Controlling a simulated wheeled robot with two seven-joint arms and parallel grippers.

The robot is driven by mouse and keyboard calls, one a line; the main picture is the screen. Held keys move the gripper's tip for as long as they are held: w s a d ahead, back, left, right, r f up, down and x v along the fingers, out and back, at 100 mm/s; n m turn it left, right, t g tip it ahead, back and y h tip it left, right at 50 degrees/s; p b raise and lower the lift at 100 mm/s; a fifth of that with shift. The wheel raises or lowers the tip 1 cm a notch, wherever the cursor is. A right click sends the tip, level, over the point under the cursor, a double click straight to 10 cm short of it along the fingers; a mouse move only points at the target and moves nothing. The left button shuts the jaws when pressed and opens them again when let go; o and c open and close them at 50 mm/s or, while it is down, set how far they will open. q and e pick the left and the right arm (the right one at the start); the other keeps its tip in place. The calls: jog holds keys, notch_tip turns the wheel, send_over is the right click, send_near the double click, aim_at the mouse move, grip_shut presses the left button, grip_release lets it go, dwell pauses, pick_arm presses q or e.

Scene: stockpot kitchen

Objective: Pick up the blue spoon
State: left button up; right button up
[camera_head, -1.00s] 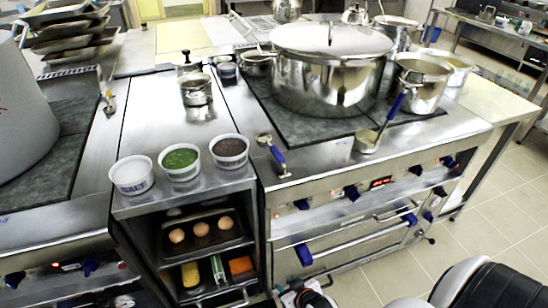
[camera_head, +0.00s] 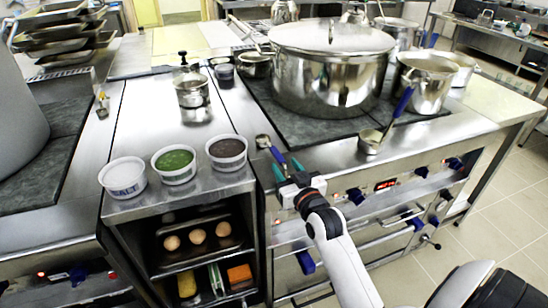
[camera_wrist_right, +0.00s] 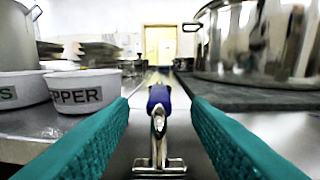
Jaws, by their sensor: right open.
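The blue spoon (camera_head: 277,154) lies on the steel counter strip by the stove's front edge, its round metal bowl pointing away from me. My right gripper (camera_head: 288,169) is open at the spoon's near end, its green fingers on either side of it. In the right wrist view the blue handle (camera_wrist_right: 158,98) shows centred between the two fingers with gaps on both sides; its metal end is nearest the camera. The fingers do not appear to touch it. My left gripper is out of view.
A salt tub (camera_head: 123,178), a green-filled tub (camera_head: 174,165) and a dark-filled tub (camera_head: 227,153) stand left of the spoon. A large stockpot (camera_head: 328,75) is behind it. A ladle (camera_head: 370,140) with a blue handle stands to the right.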

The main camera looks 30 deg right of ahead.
aim_at(272, 146)
jog(key=w, duration=0.1)
jog(key=w+b, duration=0.1)
jog(key=w, duration=0.1)
jog(key=w+b, duration=0.1)
jog(key=shift+w+d+r, duration=0.15)
jog(key=shift+w+d, duration=0.05)
jog(key=shift+d, duration=0.15)
jog(key=shift+w+d+r+b, duration=0.1)
jog(key=shift+w+b, duration=0.2)
jog(key=shift+w, duration=0.15)
grip_shut()
